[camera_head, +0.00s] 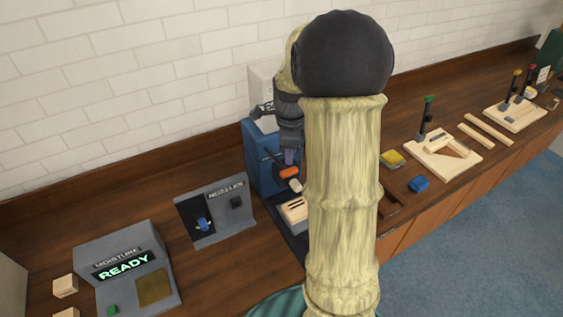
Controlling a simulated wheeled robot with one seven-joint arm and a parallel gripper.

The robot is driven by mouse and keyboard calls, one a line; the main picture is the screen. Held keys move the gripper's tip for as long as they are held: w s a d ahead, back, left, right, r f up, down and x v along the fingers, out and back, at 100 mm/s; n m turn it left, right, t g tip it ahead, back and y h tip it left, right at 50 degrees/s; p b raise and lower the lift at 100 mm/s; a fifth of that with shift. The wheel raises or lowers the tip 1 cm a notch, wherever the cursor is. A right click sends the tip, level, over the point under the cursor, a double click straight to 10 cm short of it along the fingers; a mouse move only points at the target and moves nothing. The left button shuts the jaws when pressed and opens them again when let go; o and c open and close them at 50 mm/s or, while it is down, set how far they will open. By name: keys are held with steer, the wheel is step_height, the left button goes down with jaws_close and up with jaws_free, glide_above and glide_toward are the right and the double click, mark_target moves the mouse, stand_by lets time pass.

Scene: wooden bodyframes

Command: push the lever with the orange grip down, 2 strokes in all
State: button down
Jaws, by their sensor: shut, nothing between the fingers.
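The orange grip (289,172) of the lever shows just left of my arm, in front of the blue machine (256,150). The lever's shaft and pivot are mostly hidden, so its angle is hard to read. My gripper (289,160) is shut and empty, pointing down, with its fingertips right above the orange grip in the picture. I cannot tell whether they touch it. My large wooden-looking arm covers the area to the right of the machine.
A grey nozzle panel (222,192) and a moisture box (110,244) reading "READY" stand to the left. A light wooden piece (294,211) lies below the grip. A green-tipped lever stand (410,155), yellow block (392,158) and blue block (418,184) are on the right.

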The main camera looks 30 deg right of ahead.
steer(key=shift+r+p, duration=1.3)
steer(key=shift+r, duration=0.6)
steer(key=shift+a+f, duration=0.1)
steer(key=shift+f, duration=0.05)
steer(key=shift+s+a+f+n+b, duration=0.2)
steer(key=shift+n+b, duration=0.1)
steer(key=shift+n, duration=0.1)
steer(key=s+a+f+n+t+b, duration=0.2)
steer(key=s+a+f+n+b, duration=0.7)
steer(key=n, duration=1.3)
steer(key=s+a+f, duration=0.3)
steer(key=a, duration=0.1)
steer(key=shift+n+t, duration=0.3)
steer(key=shift+n, duration=0.1)
steer(key=shift+f, duration=0.1)
